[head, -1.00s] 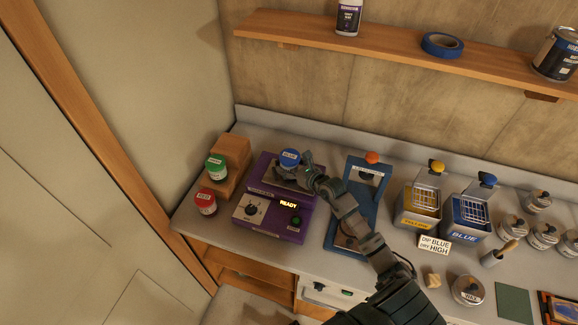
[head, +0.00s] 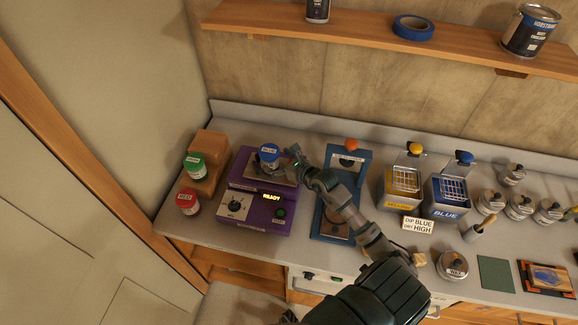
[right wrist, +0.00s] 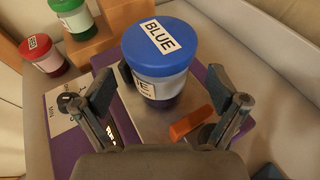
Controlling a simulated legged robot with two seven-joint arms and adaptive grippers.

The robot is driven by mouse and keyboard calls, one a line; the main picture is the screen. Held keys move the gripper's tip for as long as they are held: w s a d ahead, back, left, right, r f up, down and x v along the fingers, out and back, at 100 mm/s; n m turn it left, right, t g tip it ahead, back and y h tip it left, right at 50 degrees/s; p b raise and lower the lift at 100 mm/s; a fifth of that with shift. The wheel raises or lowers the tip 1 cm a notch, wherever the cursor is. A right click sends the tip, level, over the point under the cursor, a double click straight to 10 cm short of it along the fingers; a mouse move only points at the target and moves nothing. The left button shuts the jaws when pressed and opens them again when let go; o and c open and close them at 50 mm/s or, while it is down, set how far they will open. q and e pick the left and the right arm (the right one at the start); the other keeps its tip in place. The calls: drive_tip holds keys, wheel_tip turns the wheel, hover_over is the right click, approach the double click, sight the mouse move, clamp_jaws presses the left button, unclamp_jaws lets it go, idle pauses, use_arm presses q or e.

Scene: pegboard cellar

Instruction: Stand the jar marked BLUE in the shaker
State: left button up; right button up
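The jar marked BLUE (head: 269,154), white with a blue lid, stands upright on the metal plate of the purple shaker (head: 248,207), whose display reads READY. In the right wrist view the jar (right wrist: 160,52) is just beyond my fingers, and the lid label reads BLUE. My right gripper (head: 296,162) is open, just right of the jar in the head view. Its fingers are spread with a gap to the jar. An orange-red bar (right wrist: 192,123) lies on the plate beside the jar.
A green-lidded jar (head: 195,166) sits on a wooden step (head: 210,148) left of the shaker, with a red-lidded jar (head: 187,201) in front. A blue stand (head: 330,222) is close on the right, partly behind my arm. Yellow and blue dip tanks stand farther right.

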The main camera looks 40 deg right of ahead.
drive_tip(key=v, duration=0.8)
drive_tip(key=shift+a+b, duration=0.15)
drive_tip(key=shift+b, duration=0.2)
drive_tip(key=shift+w, duration=0.1)
